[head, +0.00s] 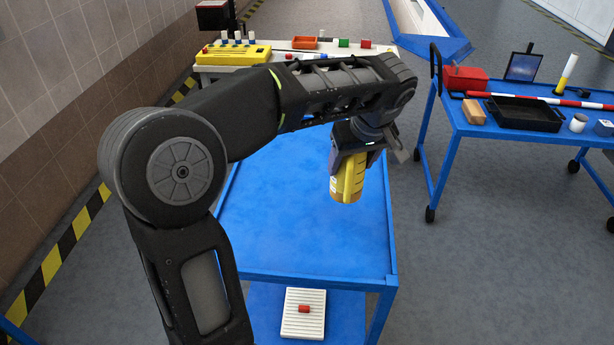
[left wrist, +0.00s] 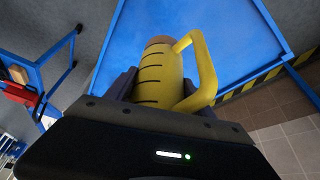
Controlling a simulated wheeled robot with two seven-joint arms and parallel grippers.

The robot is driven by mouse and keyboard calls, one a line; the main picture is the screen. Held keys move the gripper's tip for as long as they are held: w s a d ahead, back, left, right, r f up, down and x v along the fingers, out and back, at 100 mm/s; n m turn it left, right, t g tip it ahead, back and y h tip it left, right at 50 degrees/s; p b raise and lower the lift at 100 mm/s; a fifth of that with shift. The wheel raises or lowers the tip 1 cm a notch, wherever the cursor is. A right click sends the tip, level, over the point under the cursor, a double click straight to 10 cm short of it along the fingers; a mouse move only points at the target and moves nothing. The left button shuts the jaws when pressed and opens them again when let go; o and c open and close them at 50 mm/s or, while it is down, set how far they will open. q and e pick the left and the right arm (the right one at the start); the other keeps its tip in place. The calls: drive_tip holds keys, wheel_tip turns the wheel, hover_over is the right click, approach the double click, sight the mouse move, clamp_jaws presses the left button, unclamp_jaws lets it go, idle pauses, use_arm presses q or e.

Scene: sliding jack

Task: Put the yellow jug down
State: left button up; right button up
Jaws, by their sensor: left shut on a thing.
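The yellow jug (head: 346,182) is in my left gripper (head: 350,158), over the right part of the blue table (head: 290,225). The jug appears above the tabletop, but the gap is hard to judge. In the left wrist view the jug (left wrist: 160,75) shows dark marks on its side and a yellow handle (left wrist: 205,70) on the right. The left gripper's fingers (left wrist: 160,88) are shut around its body. The blue tabletop (left wrist: 235,35) lies beyond it. My right gripper is not in view.
The blue tabletop looks bare. A white ribbed pad (head: 303,325) with a red piece (head: 304,309) lies on the lower shelf. A second blue cart (head: 500,125) at the right holds a black tray (head: 524,114) and a red box (head: 465,79). A cluttered bench (head: 290,62) stands behind.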

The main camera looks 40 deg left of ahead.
use_arm(q)
drive_tip(key=shift+f, duration=3.15)
drive_tip(key=shift+f, duration=1.9)
drive_tip(key=shift+f, duration=0.2)
drive_tip(key=o, duration=1.8)
drive_tip(key=shift+c, duration=0.2)
drive_tip(key=shift+r, duration=0.1)
